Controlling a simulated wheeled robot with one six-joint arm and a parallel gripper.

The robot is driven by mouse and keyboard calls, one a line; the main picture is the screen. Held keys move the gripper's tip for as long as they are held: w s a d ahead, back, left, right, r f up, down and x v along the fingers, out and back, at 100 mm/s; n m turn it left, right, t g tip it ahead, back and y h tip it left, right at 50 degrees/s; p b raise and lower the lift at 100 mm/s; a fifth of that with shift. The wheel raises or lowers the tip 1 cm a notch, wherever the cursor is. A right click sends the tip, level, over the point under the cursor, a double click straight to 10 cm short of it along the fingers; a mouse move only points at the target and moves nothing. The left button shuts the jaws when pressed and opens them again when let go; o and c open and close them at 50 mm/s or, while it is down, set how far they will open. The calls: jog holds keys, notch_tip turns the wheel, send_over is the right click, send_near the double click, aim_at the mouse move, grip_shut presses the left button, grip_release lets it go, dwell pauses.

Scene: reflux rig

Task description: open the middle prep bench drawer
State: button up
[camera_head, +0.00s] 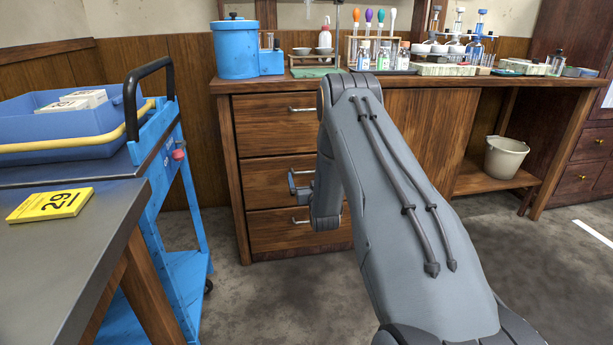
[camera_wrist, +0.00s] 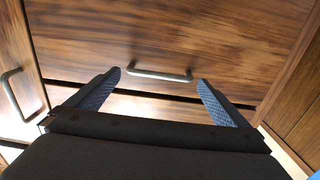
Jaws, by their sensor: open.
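The prep bench has a stack of three wooden drawers. The middle drawer (camera_head: 265,185) looks shut in the head view, and my gripper (camera_head: 293,183) is in front of it, covering its handle area. In the wrist view, a metal bar handle (camera_wrist: 160,75) on a wooden drawer front (camera_wrist: 210,35) lies across the space between my open fingertips. The fingers are either side of it, and nothing is gripped. Whether the fingers reach the handle's depth I cannot tell.
The top drawer (camera_head: 265,128) and bottom drawer (camera_head: 275,238) look shut. A blue trolley (camera_head: 180,265) stands left of the bench, near a grey table (camera_head: 95,250). Glassware and a blue canister (camera_head: 235,50) stand on the benchtop. Another handle (camera_wrist: 10,98) shows in the wrist view.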

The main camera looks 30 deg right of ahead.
aim_at(307, 172)
jog(key=shift+b+x, duration=0.45)
jog(key=shift+x, duration=1.6)
